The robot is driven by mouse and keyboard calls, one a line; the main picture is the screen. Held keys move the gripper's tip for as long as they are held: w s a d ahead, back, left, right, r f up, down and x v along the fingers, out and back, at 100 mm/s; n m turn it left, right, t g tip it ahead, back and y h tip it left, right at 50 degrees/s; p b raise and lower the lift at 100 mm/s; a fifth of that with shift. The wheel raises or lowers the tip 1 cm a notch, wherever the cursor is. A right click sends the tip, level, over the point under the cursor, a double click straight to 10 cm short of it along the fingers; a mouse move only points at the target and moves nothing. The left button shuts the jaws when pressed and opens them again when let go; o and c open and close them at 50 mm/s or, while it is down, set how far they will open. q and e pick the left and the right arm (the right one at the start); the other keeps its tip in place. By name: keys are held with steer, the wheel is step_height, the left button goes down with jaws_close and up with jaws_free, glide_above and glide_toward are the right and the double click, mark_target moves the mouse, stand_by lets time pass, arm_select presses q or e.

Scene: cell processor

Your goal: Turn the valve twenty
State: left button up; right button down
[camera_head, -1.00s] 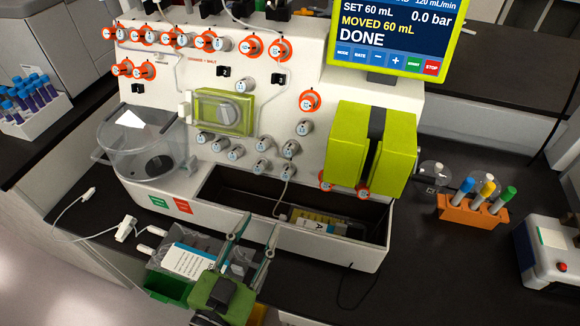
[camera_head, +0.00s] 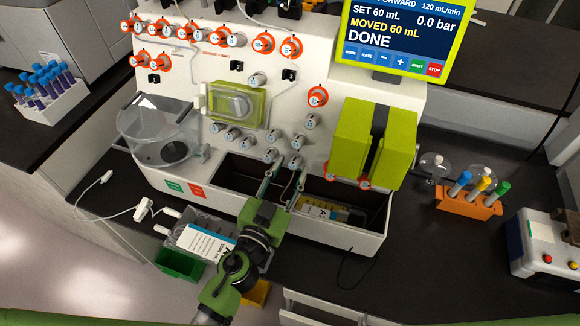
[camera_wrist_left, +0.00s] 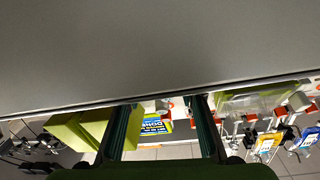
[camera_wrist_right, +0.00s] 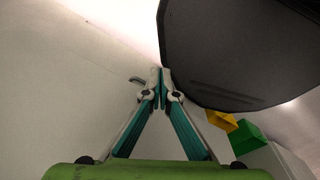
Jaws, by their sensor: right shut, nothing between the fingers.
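The white processor panel (camera_head: 330,135) carries several round valve knobs, some with orange rings. Their numbers are too small to read, so I cannot tell which is twenty. Two grey knobs sit lowest, a left one (camera_head: 271,157) and a right one (camera_head: 296,162). My left gripper (camera_head: 284,176) is open, its fingers pointing up at the panel just below these two knobs. Contact cannot be made out. In the left wrist view its two fingers (camera_wrist_left: 160,106) stand wide apart with nothing held. My right gripper (camera_wrist_right: 160,78) is shut and empty, seen only in the right wrist view.
An open trough (camera_head: 235,170) lies below the knobs, with a labelled pack (camera_head: 322,208) inside. A green double block (camera_head: 350,140) stands right of the knobs, and a clear bowl (camera_head: 150,122) left. The screen (camera_head: 405,35) reads DONE. An orange tube rack (camera_head: 470,205) stands at right.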

arm_select(q)
steer(key=shift+w+d, duration=0.1)
steer(key=shift+w, duration=0.1)
jaws_close()
arm_select(e)
steer(key=shift+s+d, duration=0.2)
steer(key=shift+s, duration=0.25)
